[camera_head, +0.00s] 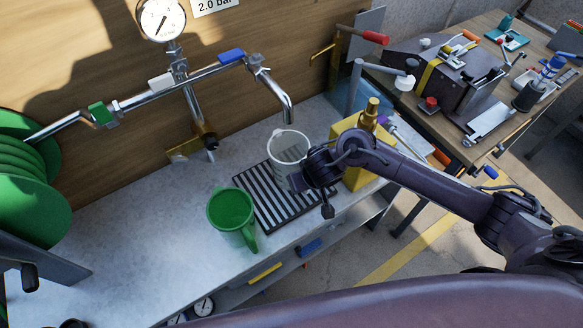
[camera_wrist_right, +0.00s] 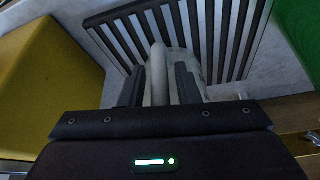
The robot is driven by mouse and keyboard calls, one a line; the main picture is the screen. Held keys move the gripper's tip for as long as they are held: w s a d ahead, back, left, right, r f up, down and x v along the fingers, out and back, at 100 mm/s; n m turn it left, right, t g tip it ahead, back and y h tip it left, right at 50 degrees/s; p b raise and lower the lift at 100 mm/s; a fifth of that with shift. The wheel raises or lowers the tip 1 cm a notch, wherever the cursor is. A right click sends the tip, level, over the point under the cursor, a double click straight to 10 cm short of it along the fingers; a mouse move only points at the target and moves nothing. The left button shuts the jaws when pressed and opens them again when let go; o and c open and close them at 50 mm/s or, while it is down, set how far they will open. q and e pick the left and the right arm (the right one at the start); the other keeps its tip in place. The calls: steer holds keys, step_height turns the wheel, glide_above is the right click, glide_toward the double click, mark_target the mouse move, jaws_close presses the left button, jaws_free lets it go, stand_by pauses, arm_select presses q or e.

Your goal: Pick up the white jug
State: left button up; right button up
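The white jug (camera_head: 288,147) stands upright at the back of the slatted black drip grate (camera_head: 262,200), below the metal spout, in the head view. My right gripper (camera_head: 296,181) is at the jug's near right side and hides part of it. In the right wrist view the jug's pale handle (camera_wrist_right: 158,72) stands between the two dark fingers (camera_wrist_right: 160,88). The fingers look open, with a narrow gap on each side of the handle. The jug's body is partly hidden behind the handle and fingers. My left gripper is not in view.
A green jug (camera_head: 232,214) stands just left of the grate. A yellow block (camera_head: 357,178) with a brass fitting stands close on the right. The spout (camera_head: 287,105) hangs above the white jug. A green hose reel (camera_head: 28,185) is at left; the counter between is clear.

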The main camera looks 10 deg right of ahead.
jaws_close()
